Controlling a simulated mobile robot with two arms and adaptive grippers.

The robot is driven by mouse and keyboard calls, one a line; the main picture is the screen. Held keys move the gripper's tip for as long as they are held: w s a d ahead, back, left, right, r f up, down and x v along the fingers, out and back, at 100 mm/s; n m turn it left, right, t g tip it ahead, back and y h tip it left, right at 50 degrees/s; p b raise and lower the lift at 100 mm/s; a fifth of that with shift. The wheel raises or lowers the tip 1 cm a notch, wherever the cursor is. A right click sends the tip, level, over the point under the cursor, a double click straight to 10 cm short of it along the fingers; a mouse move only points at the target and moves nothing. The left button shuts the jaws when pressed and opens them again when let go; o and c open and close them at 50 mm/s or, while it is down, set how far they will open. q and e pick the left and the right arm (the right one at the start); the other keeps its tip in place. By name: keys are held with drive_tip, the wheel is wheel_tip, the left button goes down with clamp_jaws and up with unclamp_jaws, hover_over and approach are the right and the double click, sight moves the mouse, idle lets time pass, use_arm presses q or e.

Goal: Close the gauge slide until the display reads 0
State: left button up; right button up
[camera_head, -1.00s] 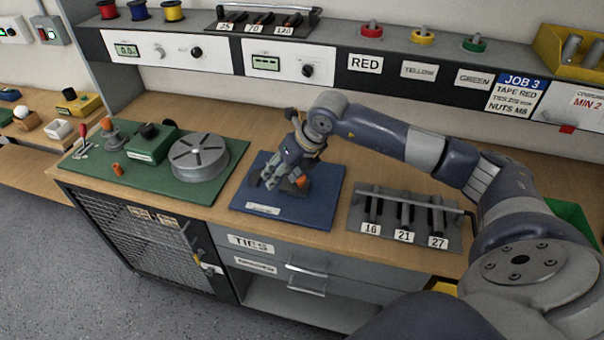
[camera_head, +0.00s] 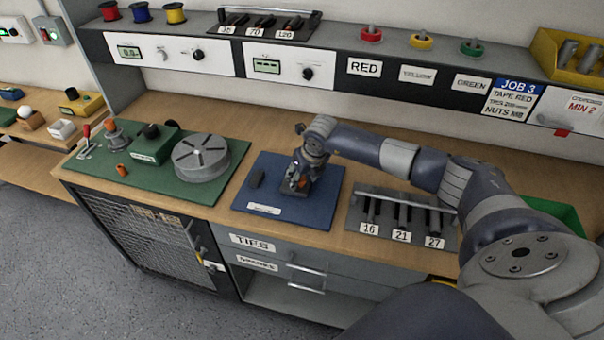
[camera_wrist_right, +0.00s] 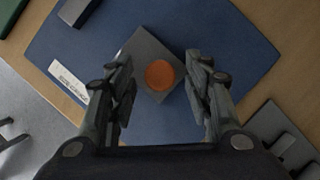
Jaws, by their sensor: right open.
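The gauge lies on a blue plate (camera_head: 320,212) on the bench. Its slide is a dark square block (camera_wrist_right: 144,50) with an orange round top (camera_wrist_right: 160,74). A separate dark block (camera_head: 258,178) stands to its left on the plate, with a clear gap; it shows at the upper left in the right wrist view (camera_wrist_right: 76,10). My right gripper (camera_wrist_right: 163,90) points down over the slide, open, with one finger on each side of the orange top. Contact cannot be told. In the head view the gripper (camera_head: 298,182) partly hides the slide. My left gripper is out of view.
A green board (camera_head: 190,190) with a round grey disc (camera_head: 201,156) lies left of the plate. A grey rack (camera_head: 400,218) with slots labelled 16, 21, 27 stands close on the right. The shelf front is behind. Bare bench lies behind the plate.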

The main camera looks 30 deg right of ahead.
sight(282, 183)
drive_tip(key=shift+f, duration=0.15)
drive_tip(key=shift+c, duration=0.3)
clamp_jaws()
drive_tip(key=shift+w+a+f+b, duration=0.15)
drive_tip(key=shift+w+a+b, duration=0.15)
drive_tip(key=shift+b, duration=0.1)
drive_tip(key=w+a+b, duration=0.1)
drive_tip(key=w+b, duration=0.1)
drive_tip(key=w+a+b, duration=0.2)
drive_tip(key=shift+w+a, duration=0.1)
drive_tip(key=shift+a, duration=0.15)
drive_tip(key=shift+w+a, duration=0.35)
drive_tip(key=shift+r, duration=0.2)
drive_tip(key=shift+o, duration=0.3)
unclamp_jaws()
drive_tip(key=shift+w, duration=0.1)
